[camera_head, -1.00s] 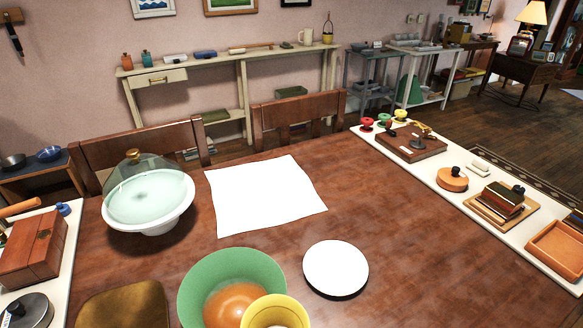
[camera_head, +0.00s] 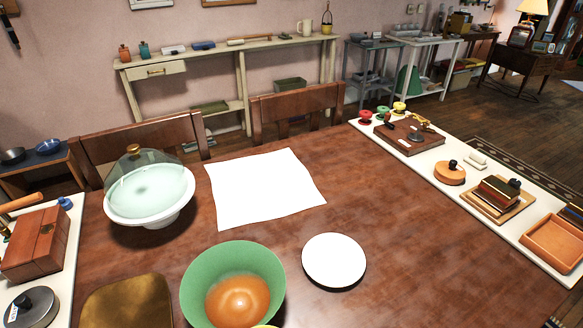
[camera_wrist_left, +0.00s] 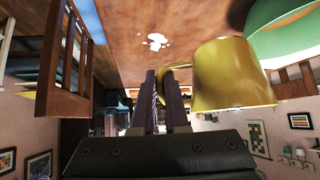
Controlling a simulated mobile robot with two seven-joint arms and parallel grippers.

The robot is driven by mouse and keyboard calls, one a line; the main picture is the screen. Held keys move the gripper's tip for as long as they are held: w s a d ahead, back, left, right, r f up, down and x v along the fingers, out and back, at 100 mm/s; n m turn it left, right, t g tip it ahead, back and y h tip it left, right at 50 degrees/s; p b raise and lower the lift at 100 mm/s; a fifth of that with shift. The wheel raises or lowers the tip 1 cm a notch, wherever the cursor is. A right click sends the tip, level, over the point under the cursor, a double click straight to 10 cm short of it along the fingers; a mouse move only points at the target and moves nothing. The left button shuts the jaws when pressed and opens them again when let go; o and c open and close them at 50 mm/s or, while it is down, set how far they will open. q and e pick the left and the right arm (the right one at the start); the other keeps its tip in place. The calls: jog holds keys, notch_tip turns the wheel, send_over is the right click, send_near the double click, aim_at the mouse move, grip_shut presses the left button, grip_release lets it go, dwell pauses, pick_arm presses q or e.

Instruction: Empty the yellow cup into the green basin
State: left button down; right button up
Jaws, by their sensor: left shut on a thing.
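The green basin (camera_head: 196,278) stands on the table at the bottom centre of the head view, with a glossy orange mass in its bottom. It also shows at the upper right of the left wrist view (camera_wrist_left: 290,38). The yellow cup (camera_wrist_left: 228,75) is large in the left wrist view, roughly upright; that picture is upside down. Only a sliver of its rim shows at the head view's bottom edge (camera_head: 265,326). My left gripper (camera_wrist_left: 163,85) is shut on the cup's handle, and the cup is beside the basin. The cup's inside is hidden. My right gripper is not in view.
A white plate (camera_head: 334,261) lies right of the basin, and a white sheet (camera_head: 263,188) lies behind it. A domed cake stand (camera_head: 150,205) stands at left, near a brown pad (camera_head: 128,303). Trays of objects line both sides. The table's middle right is clear.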

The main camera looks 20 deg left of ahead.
pick_arm(q)
jog(key=shift+s+d, duration=0.15)
jog(key=shift+s, duration=0.65)
jog(key=shift+s+d, duration=0.15)
jog(key=shift+s, duration=0.65)
